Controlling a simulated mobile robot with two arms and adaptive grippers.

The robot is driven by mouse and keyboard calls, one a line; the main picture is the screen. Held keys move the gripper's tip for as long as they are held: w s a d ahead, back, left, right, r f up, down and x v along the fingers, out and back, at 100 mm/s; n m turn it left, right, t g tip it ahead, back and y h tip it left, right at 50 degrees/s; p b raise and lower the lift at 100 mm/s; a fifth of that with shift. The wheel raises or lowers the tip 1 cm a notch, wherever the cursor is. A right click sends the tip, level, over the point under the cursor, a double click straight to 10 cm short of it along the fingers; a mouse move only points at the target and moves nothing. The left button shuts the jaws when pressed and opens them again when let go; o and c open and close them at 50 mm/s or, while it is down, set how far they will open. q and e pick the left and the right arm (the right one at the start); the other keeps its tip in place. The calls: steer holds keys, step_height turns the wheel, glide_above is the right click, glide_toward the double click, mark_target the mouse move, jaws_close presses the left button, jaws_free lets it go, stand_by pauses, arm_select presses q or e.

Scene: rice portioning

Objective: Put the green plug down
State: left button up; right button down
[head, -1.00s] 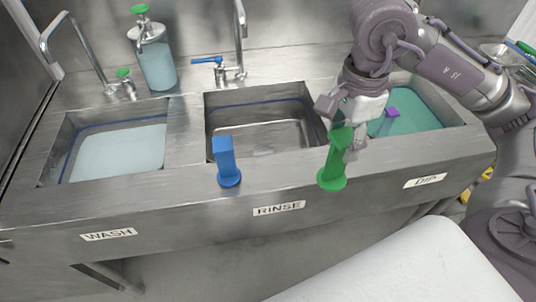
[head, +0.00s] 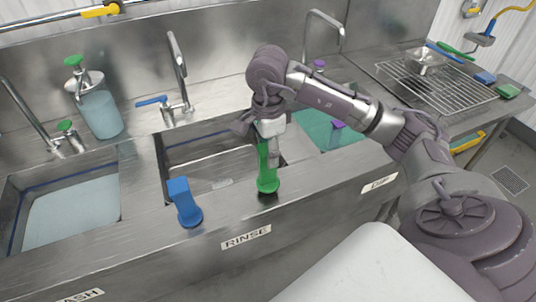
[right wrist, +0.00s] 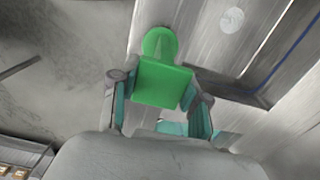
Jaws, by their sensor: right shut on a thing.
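The green plug (head: 263,166) is upright, with a block-shaped top and a round base. My right gripper (head: 270,146) is shut on its upper part, in front of the right end of the rinse basin. The plug's base is over the front ledge (head: 226,214) of the sink, with a dark patch under it; I cannot tell whether it touches. In the right wrist view the plug (right wrist: 163,82) is between the two fingers (right wrist: 162,100). My left gripper is not in view.
A blue plug (head: 183,202) stands on the ledge left of the green one. The rinse basin (head: 205,178) is behind them, and the wash basin (head: 70,208) is at left. The dip basin (head: 318,128), with a purple plug (head: 337,125), is at right. A wire rack (head: 435,85) is beyond.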

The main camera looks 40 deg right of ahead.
step_height(320, 180, down, 2)
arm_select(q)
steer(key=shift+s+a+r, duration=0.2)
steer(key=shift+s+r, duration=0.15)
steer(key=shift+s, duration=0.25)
arm_select(e)
steer(key=shift+f, duration=0.15)
steer(key=shift+f, duration=0.25)
steer(key=c, duration=0.6)
jaws_free()
steer(key=shift+r, duration=0.1)
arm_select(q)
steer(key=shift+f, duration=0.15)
arm_select(e)
steer(key=shift+o, duration=0.2)
steer(key=shift+r, duration=0.35)
step_height(320, 180, up, 5)
steer(key=shift+f+b, duration=0.1)
steer(key=shift+b, duration=0.5)
arm_select(q)
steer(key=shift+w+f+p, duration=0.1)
steer(key=shift+p, duration=0.4)
arm_select(e)
step_height(320, 180, up, 7)
steer(key=shift+f, duration=0.1)
